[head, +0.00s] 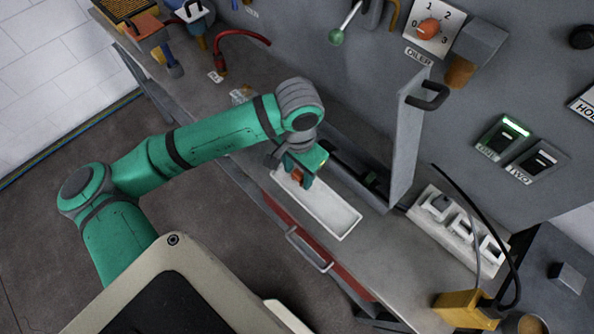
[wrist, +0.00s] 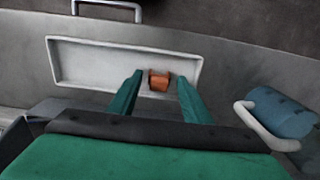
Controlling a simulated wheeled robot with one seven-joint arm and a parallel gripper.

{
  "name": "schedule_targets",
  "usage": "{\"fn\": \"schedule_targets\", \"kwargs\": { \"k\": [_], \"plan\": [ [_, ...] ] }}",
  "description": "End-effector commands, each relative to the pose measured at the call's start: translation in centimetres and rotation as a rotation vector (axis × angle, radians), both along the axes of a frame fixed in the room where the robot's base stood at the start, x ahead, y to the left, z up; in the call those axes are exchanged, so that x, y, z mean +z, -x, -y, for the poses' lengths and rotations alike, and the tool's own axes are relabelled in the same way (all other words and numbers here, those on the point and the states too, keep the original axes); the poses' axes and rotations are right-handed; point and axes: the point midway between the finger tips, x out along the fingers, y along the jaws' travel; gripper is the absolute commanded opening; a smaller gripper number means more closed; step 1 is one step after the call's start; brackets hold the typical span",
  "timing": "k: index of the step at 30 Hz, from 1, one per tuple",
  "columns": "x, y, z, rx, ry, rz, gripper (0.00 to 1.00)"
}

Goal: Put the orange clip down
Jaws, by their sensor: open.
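The small orange clip (wrist: 159,81) shows in the wrist view between the two fingers of my gripper (wrist: 160,88), with a gap on each side. It lies at the right end of a shallow white tray (wrist: 85,82). In the head view the clip (head: 298,175) is partly hidden by my gripper (head: 296,178), at the upper left end of the tray (head: 335,224). My gripper's green fingers are open around the clip. Whether the clip rests fully on the tray floor is hard to tell.
An upright grey panel with a dark handle (head: 428,96) stands right of the tray. A white rack (head: 452,226) and a yellow box (head: 466,309) are further right. A drawer handle (head: 309,250) lies below the tray. A blue object with a white handle (wrist: 280,115) is close at right.

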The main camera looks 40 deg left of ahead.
Motion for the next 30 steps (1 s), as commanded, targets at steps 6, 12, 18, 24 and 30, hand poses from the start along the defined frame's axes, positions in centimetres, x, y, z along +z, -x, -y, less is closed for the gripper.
{"fn": "schedule_targets", "kwargs": {
  "k": [6,12,18,24,30],
  "plan": [
    [3.9,-0.1,0.0,-0.004,-0.003,0.003,0.45],
    [7.9,-0.1,0.1,-0.004,-0.002,0.002,0.45],
    [10.5,-0.1,0.1,-0.002,-0.001,0.001,0.45],
    [11.5,-0.1,0.1,-0.003,0.000,0.000,0.45],
    [11.5,0.0,0.1,-0.003,0.000,0.000,0.45]
  ]
}}
